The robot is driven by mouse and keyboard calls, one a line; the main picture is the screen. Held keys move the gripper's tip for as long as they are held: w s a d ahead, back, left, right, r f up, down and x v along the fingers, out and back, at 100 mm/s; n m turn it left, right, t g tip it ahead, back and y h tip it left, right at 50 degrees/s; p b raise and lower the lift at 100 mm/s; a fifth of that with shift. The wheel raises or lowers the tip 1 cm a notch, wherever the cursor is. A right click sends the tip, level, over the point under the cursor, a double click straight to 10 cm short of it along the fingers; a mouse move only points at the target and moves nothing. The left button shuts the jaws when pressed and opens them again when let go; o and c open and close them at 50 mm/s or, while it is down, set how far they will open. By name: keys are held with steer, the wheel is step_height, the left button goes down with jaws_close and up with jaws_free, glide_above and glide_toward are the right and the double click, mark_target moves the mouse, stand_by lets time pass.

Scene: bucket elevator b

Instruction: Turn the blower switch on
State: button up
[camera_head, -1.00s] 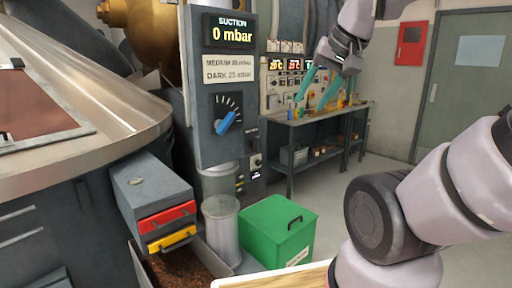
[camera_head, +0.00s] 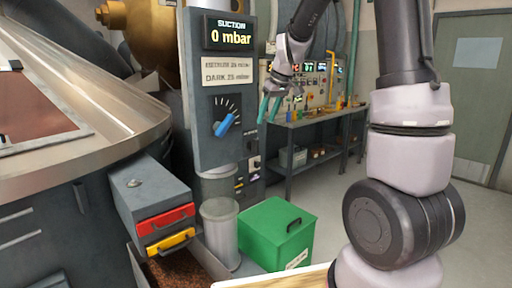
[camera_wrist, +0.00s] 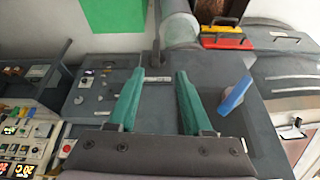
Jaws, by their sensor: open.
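My gripper (camera_head: 269,112) is open and empty, its two green fingers pointing down beside the right side of the grey suction column (camera_head: 214,150). In the wrist view its fingertips (camera_wrist: 160,75) are apart over the column's grey face. A small dark switch plate (camera_head: 255,162) sits low on the panel right of the column, under a label too small to read; I cannot be sure it is the blower switch. The wrist view shows small controls (camera_wrist: 86,82) left of the fingers. The blue-handled dial (camera_head: 226,122) is on the column front, also right of the fingers (camera_wrist: 235,96).
The suction display (camera_head: 228,32) reads 0 mbar. A green box (camera_head: 277,235), a metal cylinder (camera_head: 220,228) and a grey unit with red and yellow handles (camera_head: 155,205) stand below. A workbench with instruments (camera_head: 318,118) is behind. Open floor lies at right.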

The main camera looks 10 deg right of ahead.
mark_target(258, 140)
steer(key=shift+n, duration=0.5)
steer(key=x, duration=0.9)
steer(key=w+x, duration=0.1)
steer(key=x, duration=0.4)
steer(key=shift+w+d, duration=0.1)
jaws_close()
